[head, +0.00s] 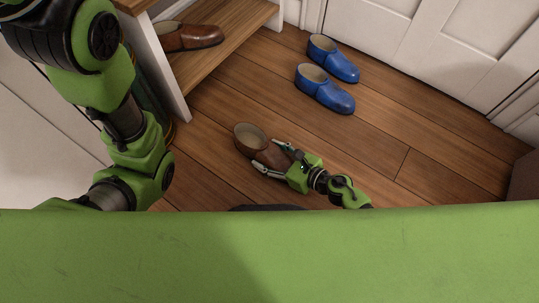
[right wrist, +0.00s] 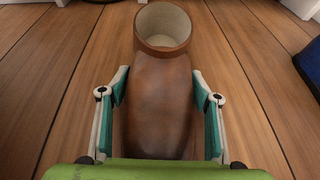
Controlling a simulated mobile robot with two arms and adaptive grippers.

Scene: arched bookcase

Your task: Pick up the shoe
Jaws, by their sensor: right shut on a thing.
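A brown shoe (head: 250,142) with a pale lining is on or just above the wooden floor in the head view. My right gripper (head: 270,157) is shut on its front part, one finger on each side. In the right wrist view the brown shoe (right wrist: 163,75) lies between the two teal finger pads of my right gripper (right wrist: 163,100), its opening pointing away from the wrist. I cannot tell whether its sole touches the floor. My left arm (head: 125,130) comes in at the left of the head view; its gripper is not visible.
Another brown shoe (head: 190,37) sits on the wooden shelf (head: 225,50) at the upper left. Two blue shoes (head: 333,58) (head: 325,92) stand on the floor near the white panelled doors (head: 430,40). The floor to the right is clear.

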